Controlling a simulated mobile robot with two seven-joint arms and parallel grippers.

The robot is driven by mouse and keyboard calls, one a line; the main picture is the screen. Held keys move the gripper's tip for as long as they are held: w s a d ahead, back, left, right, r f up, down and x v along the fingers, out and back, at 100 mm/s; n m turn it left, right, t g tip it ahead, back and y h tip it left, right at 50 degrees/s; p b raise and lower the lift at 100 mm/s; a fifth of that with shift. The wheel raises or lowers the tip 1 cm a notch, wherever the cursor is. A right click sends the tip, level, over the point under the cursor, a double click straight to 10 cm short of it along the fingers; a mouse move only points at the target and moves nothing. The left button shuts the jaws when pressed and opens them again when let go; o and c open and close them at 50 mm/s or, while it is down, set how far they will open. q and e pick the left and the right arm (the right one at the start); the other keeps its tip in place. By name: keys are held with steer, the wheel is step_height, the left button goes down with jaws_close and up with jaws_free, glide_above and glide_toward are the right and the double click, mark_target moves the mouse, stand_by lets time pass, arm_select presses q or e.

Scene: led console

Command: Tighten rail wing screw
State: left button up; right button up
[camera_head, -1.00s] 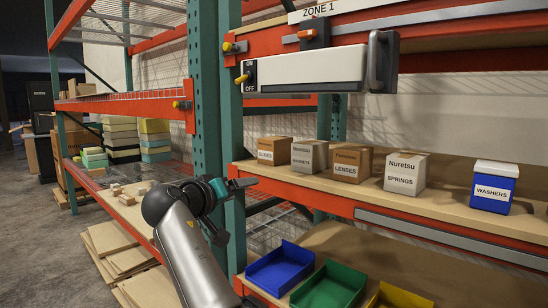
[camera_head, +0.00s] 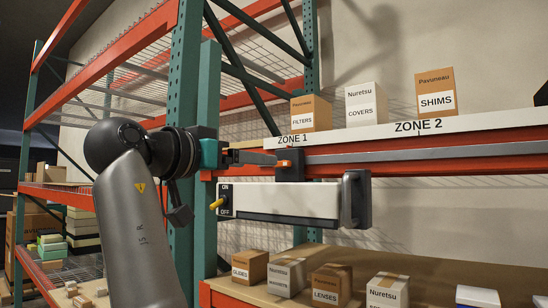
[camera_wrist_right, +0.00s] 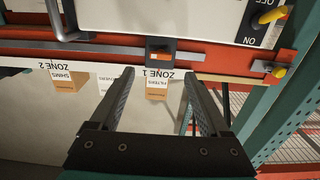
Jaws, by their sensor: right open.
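The orange wing screw (camera_head: 285,163) sits on a dark clamp at the rail (camera_head: 395,158), above the left part of the white LED console (camera_head: 290,202). In the right wrist view, the orange wing screw (camera_wrist_right: 160,58) lies just beyond and between the fingertips. My right gripper (camera_head: 262,157) is raised to rail height, just left of the screw in the head view. In the right wrist view, my right gripper (camera_wrist_right: 160,78) is open and empty, its fingers on either side of the line to the clamp. My left gripper is not in view.
A yellow ON/OFF switch (camera_head: 217,203) is on the console's left end, and a dark handle (camera_head: 356,198) on its right. A teal upright post (camera_head: 185,120) stands beside my wrist. Boxes, including FILTERS (camera_head: 311,113), stand above the rail. More boxes stand on the shelf below.

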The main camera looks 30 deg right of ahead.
mark_target(280, 164)
steer(key=p+x, duration=0.2)
steer(key=x, duration=0.6)
steer(key=shift+w, duration=0.1)
jaws_close()
stand_by(0.4)
